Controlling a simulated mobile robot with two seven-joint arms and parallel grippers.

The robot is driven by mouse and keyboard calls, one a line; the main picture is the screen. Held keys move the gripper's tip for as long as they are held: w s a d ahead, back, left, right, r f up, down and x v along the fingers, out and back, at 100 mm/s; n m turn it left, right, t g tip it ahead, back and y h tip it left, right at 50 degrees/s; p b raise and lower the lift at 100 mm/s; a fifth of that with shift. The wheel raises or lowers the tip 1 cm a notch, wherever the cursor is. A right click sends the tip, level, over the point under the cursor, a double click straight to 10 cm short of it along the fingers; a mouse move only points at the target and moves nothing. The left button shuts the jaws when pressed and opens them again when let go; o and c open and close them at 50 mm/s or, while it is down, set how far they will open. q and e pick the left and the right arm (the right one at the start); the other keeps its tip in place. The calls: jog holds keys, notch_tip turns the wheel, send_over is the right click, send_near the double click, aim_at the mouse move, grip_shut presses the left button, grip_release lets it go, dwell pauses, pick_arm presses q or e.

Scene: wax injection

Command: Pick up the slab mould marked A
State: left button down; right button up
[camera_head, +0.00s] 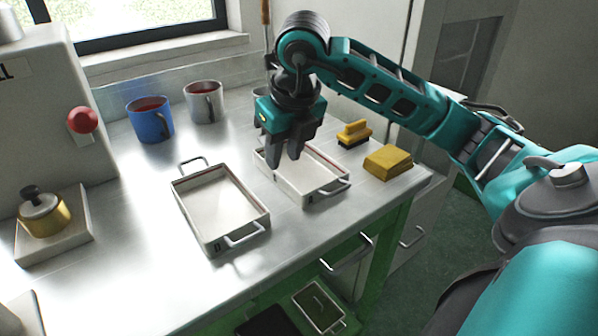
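Two shallow white slab moulds with metal loop handles at both ends lie side by side on the steel bench. The left mould (216,208) has a dark letter on its near end, too small to read surely. The right mould (318,182) has a small dark mark on its near end that I cannot read; its far part is hidden behind my gripper. My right gripper (284,160) points down over the far left part of the right mould, fingers apart, with nothing seen between them. Whether it touches the mould I cannot tell. My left gripper is out of view.
A blue mug (150,122) and a grey mug (204,103) stand at the back. A yellow brush (353,133) and yellow block (388,162) lie right of the moulds. A brass pot (44,216) sits left. Another tray (319,306) lies below the bench. The front left bench is clear.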

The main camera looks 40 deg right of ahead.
aim_at(308, 181)
jog(key=x, duration=0.5)
jog(key=shift+w+a+r+b, duration=0.1)
jog(key=shift+w+a+b, duration=0.1)
jog(key=shift+a+b, duration=0.15)
grip_shut()
jog(key=shift+d, duration=0.1)
